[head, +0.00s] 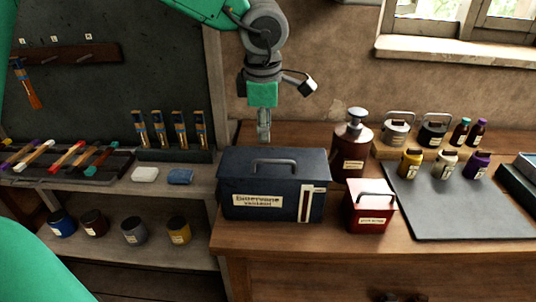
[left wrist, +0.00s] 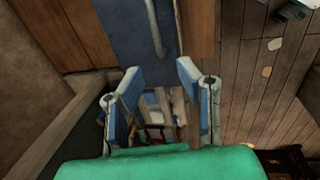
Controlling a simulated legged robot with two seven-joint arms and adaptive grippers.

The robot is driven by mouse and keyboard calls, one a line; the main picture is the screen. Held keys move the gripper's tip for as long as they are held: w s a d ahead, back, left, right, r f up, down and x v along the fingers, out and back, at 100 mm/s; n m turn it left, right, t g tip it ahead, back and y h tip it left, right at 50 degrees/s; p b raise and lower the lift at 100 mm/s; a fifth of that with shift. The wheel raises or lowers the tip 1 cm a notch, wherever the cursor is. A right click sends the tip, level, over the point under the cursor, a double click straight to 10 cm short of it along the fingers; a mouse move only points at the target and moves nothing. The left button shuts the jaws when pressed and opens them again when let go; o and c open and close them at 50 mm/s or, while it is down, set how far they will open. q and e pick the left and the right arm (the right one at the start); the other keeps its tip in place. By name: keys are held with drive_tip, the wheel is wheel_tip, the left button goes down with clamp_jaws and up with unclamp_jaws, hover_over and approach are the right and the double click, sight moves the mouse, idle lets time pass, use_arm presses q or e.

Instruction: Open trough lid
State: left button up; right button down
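The trough appears to be the dark blue lidded box (head: 262,207) on the wooden bench, with a cream label on its front. Its lid (head: 235,163) is shut and carries a grey bar handle (head: 274,162). My left gripper (head: 264,138) points down above the box's back edge, left of the handle, and looks apart from it. The left wrist view shows its two fingers (left wrist: 161,80) spread with nothing held between them. The blue lid (left wrist: 125,28) and handle (left wrist: 155,28) lie ahead of the fingertips there. My right gripper is in neither view.
A small red lidded box (head: 369,218) stands close on the right, with a brown pump bottle (head: 352,150) behind. Several jars stand around a dark mat (head: 450,210). A tool shelf (head: 90,167) is on the left. The bench front is clear.

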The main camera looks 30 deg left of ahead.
sight(266, 160)
use_arm(q)
drive_tip(key=x, duration=0.8)
drive_tip(key=shift+w+a, duration=0.25)
drive_tip(key=shift+w, duration=0.05)
drive_tip(key=shift+d+f, duration=0.1)
drive_tip(key=shift+f, duration=0.55)
drive_tip(key=shift+w+d+f, duration=0.1)
drive_tip(key=shift+w+f, duration=0.05)
drive_tip(key=shift+f, duration=0.15)
clamp_jaws()
